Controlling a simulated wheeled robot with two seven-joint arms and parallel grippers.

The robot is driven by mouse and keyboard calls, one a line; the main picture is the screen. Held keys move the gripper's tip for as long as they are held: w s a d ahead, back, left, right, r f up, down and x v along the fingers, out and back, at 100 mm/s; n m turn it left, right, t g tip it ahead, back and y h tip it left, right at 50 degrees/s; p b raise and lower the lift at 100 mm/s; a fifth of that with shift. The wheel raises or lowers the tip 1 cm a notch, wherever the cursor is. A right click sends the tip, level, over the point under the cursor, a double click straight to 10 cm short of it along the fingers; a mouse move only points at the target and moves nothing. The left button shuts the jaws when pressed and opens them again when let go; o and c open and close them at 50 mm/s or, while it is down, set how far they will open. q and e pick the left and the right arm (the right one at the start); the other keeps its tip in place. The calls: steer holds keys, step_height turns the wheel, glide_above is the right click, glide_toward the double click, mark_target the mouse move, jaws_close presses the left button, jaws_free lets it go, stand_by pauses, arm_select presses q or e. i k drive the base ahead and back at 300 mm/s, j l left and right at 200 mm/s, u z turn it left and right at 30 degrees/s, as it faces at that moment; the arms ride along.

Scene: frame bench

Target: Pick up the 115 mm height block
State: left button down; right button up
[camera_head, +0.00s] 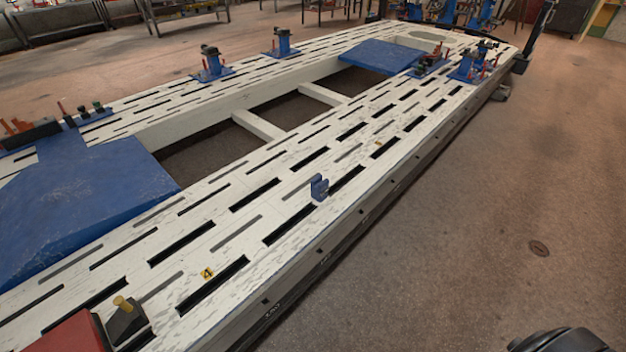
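A small blue block (319,187) with a notched top stands upright on the near rail of the white slotted frame bench (290,215), close to the rail's right edge. It may be the 115 mm height block, but no height marking is readable on it. No gripper touches it. Neither my left nor my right gripper shows in the head view. A dark rounded part cut off at the bottom right corner may belong to me, but I cannot tell.
A dark block with a yellow knob (126,318) and a red object (66,338) are at the lower left. A yellow marker (207,273) lies nearby. Blue plates (80,205) and several blue clamp stands (212,65) sit farther off. The floor (500,210) to the right is clear.

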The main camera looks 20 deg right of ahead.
mark_target(320, 189)
steer(key=i+l+z, duration=0.5)
steer(key=l+z, duration=0.2)
steer(key=l, duration=0.2)
steer(key=i+l+z, duration=0.3)
